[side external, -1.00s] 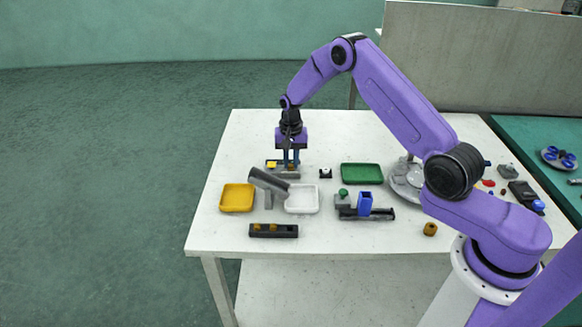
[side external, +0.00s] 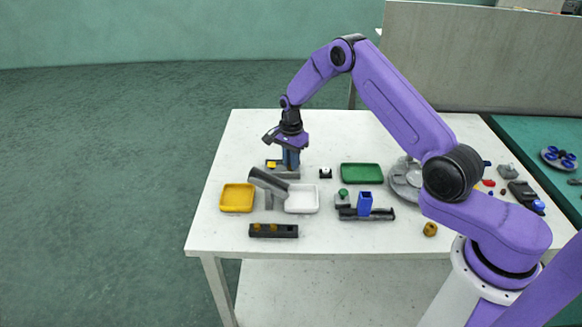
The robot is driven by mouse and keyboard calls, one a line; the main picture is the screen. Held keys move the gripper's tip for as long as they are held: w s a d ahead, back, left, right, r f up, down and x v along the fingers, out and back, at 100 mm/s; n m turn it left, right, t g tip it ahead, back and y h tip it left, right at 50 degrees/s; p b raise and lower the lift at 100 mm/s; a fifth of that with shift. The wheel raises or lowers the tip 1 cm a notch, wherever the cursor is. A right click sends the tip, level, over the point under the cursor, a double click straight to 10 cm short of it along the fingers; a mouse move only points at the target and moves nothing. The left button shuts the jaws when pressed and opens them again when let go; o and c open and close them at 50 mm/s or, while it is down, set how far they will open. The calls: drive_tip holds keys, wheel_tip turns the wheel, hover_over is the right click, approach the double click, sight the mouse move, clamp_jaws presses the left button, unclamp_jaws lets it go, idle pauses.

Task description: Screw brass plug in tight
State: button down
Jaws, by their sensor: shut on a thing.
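My gripper (side external: 291,161) points straight down over the right part of a low grey block (side external: 283,175) at the back left of the white table. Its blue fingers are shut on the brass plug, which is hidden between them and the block. How deep the plug sits cannot be seen. A small yellow patch (side external: 271,164) shows on the block's left part, beside the fingers.
A grey tilted tube (side external: 268,182) stands close in front, between a yellow tray (side external: 236,198) and a white tray (side external: 302,211). A black rack (side external: 286,232) holds brass-coloured pieces. A green tray (side external: 362,173) and small black-and-white part (side external: 325,173) lie right.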

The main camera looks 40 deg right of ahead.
drive_tip(key=shift+m, duration=0.4)
drive_tip(key=m, duration=0.2)
drive_tip(key=shift+m, duration=0.4)
drive_tip(key=m, duration=0.4)
drive_tip(key=shift+m, duration=0.3)
